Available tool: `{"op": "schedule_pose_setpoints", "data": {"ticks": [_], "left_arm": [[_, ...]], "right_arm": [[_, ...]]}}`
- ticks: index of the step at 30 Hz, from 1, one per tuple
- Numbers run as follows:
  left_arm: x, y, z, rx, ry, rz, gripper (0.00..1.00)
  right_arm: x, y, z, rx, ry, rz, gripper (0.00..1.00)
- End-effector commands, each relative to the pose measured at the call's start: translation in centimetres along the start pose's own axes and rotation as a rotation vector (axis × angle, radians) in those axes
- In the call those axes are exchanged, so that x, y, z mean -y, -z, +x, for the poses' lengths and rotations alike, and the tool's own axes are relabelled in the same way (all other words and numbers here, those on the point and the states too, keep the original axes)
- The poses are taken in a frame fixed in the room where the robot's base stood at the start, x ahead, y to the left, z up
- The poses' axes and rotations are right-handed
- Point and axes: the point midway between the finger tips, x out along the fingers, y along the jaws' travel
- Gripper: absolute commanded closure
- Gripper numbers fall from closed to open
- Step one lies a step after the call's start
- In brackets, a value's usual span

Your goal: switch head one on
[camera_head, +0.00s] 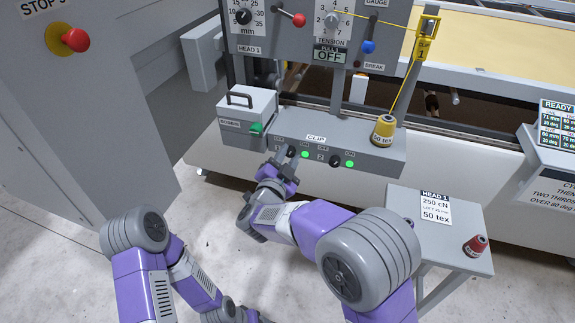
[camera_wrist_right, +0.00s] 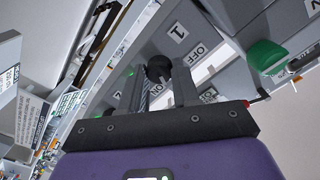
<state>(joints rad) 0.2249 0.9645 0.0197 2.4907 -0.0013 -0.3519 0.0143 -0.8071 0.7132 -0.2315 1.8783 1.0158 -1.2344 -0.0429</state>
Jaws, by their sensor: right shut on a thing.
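The control box marked CLIP (camera_head: 365,140) carries switches numbered 1 and 2 with a green lamp beside each. The head one switch has a black knob (camera_wrist_right: 158,67), which also shows in the head view (camera_head: 291,151). My right gripper (camera_head: 283,160) is at this switch, its fingers shut on the knob. In the right wrist view a "1" label (camera_wrist_right: 176,32), an OFF label (camera_wrist_right: 197,51) and an ON label (camera_wrist_right: 208,95) lie around it. The fingers hide part of the switch, so I cannot tell its exact setting. My left gripper is outside the view.
A grey bobbin box with a green tab (camera_head: 256,127) adjoins the switches on the left. A yellow cone (camera_head: 383,131) stands at the box's right end. A small table (camera_head: 455,247) with a red cone (camera_head: 475,246) stands to the right. A red stop button (camera_head: 75,40) is upper left.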

Motion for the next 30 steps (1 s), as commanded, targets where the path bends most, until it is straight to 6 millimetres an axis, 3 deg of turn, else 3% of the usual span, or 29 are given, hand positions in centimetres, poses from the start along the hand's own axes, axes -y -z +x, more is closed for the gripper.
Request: {"op": "schedule_pose_setpoints", "data": {"ticks": [7, 24, 25, 30], "left_arm": [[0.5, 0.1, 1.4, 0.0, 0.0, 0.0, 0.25], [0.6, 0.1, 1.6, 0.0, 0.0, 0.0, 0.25], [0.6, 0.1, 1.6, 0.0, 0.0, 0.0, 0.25], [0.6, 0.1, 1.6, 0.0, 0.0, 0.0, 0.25]], "right_arm": [[-0.2, -0.2, 0.0, 0.003, -0.002, 0.097, 1.0], [0.0, -0.1, -0.1, 0.004, -0.001, 0.13, 1.0], [0.0, -0.1, -0.1, 0.004, -0.001, 0.13, 0.68], [0.0, -0.1, -0.1, 0.003, -0.001, 0.129, 0.44]]}}
